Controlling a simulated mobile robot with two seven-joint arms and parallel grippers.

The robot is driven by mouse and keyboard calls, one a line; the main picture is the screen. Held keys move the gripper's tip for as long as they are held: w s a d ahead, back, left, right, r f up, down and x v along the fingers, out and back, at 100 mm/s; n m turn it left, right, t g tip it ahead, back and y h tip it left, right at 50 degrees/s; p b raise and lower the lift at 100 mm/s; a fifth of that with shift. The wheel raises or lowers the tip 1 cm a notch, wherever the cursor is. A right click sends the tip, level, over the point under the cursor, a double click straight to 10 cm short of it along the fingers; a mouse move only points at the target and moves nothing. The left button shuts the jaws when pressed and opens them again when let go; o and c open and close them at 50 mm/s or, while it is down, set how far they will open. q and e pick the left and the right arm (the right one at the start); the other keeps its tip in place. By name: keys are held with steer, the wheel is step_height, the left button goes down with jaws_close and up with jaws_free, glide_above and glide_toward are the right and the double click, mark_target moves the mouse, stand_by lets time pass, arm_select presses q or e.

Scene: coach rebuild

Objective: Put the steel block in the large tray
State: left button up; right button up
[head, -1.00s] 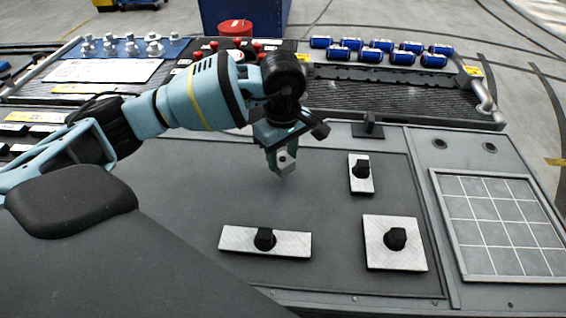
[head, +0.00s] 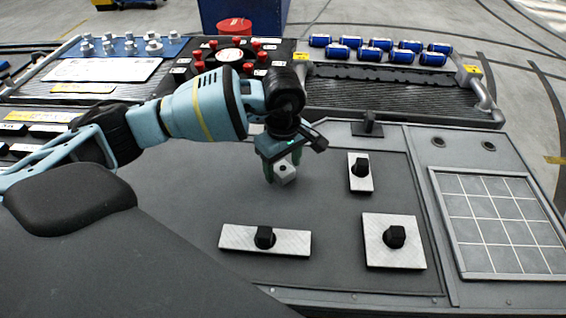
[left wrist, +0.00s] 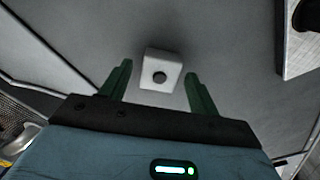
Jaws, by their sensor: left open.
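The steel block (head: 285,174) is a small pale cube with a dark round spot on its face. In the head view it is just under my left gripper (head: 281,170), over the dark recessed panel (head: 200,195). The green fingers are apart, one on each side of the block. In the left wrist view the block (left wrist: 161,70) shows between the open fingertips (left wrist: 157,70), with visible gaps on both sides. I cannot tell if it rests on the surface. A gridded tray with a raised rim (head: 449,224) is at the right and looks empty. My right gripper is out of view.
Three pale plates with black knobs lie on the panel: a long one (head: 292,243), a square one (head: 377,257) and a small one (head: 355,182). A black upright piece (head: 369,127) stands at the panel's back edge. Blue cylinders (head: 369,53) and red-capped parts (head: 198,66) are behind.

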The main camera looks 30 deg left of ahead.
mark_target(283, 169)
arm_select(q)
steer(key=shift+r, duration=0.15)
step_height(283, 169, up, 12)
stand_by(0.4)
stand_by(0.5)
